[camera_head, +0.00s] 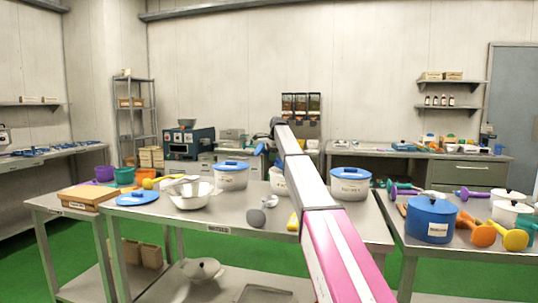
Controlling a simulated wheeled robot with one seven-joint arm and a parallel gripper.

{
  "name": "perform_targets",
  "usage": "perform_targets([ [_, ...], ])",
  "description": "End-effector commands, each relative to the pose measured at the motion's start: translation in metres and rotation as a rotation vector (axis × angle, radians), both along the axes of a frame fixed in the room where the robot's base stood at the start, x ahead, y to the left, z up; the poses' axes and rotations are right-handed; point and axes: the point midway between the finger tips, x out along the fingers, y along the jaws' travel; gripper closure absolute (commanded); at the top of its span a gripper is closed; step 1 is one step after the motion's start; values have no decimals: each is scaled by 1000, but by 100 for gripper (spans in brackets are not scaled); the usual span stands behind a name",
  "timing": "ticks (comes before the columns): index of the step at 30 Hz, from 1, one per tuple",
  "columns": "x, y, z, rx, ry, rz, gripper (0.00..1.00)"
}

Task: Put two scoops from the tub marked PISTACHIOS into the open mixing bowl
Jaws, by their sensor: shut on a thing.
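My arm reaches away over the steel table, and my gripper (273,137) is small and dark at its far end. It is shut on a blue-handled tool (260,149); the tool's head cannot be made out. A pale tub (277,187) stands below, partly hidden by my arm. White tubs with blue lids stand left (231,180) and right (350,188) of it. Their labels are too small to read, so I cannot tell which says PISTACHIOS. The open mixing bowl (190,202) stands on the left of the table; its contents cannot be seen.
A blue lid (137,198) lies left of the bowl. A grey-headed scoop (256,217) lies near the front edge. A blue pot (431,220) and several coloured scoops crowd the right table.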

Motion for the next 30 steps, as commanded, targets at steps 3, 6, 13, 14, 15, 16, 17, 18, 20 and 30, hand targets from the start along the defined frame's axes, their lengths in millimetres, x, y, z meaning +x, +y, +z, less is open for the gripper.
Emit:
perform_targets([
  [3, -1, 1, -10, -4, 0, 0, 100],
  [6, -1, 1, -18, -5, -1, 0, 100],
  [13, 1, -4, -34, -5, -1, 1, 100],
  [14, 1, -5, -36, -5, -1, 1, 100],
  [15, 1, -6, -39, -5, -1, 1, 100],
  [16, 2, -6, -42, -5, -1, 1, 100],
  [17, 2, -7, -44, -5, -1, 1, 100],
  [18, 2, -8, -47, -5, 0, 1, 100],
  [20, 2, -9, -52, -6, -1, 1, 100],
  [30, 3, -15, -79, -177, -46, 2, 100],
])
